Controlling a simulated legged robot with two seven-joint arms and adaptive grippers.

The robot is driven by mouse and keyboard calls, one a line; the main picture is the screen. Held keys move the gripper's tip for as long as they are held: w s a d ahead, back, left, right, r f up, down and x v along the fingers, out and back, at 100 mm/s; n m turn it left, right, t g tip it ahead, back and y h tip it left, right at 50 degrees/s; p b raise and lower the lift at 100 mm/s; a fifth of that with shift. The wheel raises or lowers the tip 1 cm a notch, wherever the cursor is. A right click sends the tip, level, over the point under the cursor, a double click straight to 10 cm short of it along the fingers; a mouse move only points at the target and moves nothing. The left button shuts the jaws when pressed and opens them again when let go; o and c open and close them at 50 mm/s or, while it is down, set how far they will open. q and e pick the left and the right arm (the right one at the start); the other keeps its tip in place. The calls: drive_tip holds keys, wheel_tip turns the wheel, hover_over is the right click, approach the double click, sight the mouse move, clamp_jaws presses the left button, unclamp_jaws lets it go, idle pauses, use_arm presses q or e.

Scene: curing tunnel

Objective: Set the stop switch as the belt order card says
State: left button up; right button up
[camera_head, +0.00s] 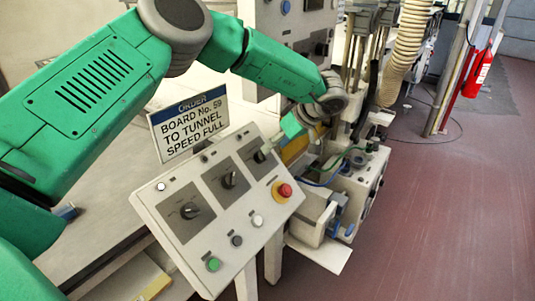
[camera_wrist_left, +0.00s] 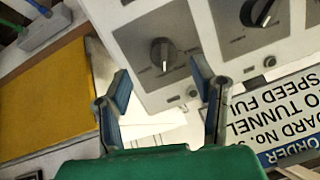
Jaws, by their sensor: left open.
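The order card (camera_head: 187,128) stands behind the sloped control panel (camera_head: 152,197) and reads "BOARD No. 59 TO TUNNEL SPEED FULL"; it also shows upside down in the left wrist view (camera_wrist_left: 272,124). The panel has three dark rotary knobs: left (camera_head: 189,210), middle (camera_head: 229,180) and right (camera_head: 260,156). Their labels are too small to read, so I cannot tell which is the stop switch. My left gripper (camera_head: 291,127) is just beyond the right knob. In the left wrist view, its blue-padded fingers (camera_wrist_left: 162,88) are open and empty, with the right knob (camera_wrist_left: 162,54) ahead between them.
The panel also bears a red emergency button (camera_head: 285,190), a green button (camera_head: 214,264) and small white and dark buttons. Machinery with hoses (camera_head: 350,160) stands right of the panel. A yellow plate (camera_wrist_left: 45,95) lies beside the gripper. The red floor at right is open.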

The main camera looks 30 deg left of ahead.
use_arm(q)
drive_tip(key=v, duration=0.5)
drive_tip(key=shift+w+d+r, duration=0.1)
drive_tip(key=shift+d+r, duration=0.1)
drive_tip(key=shift+d, duration=0.2)
drive_tip(key=shift+a, duration=0.1)
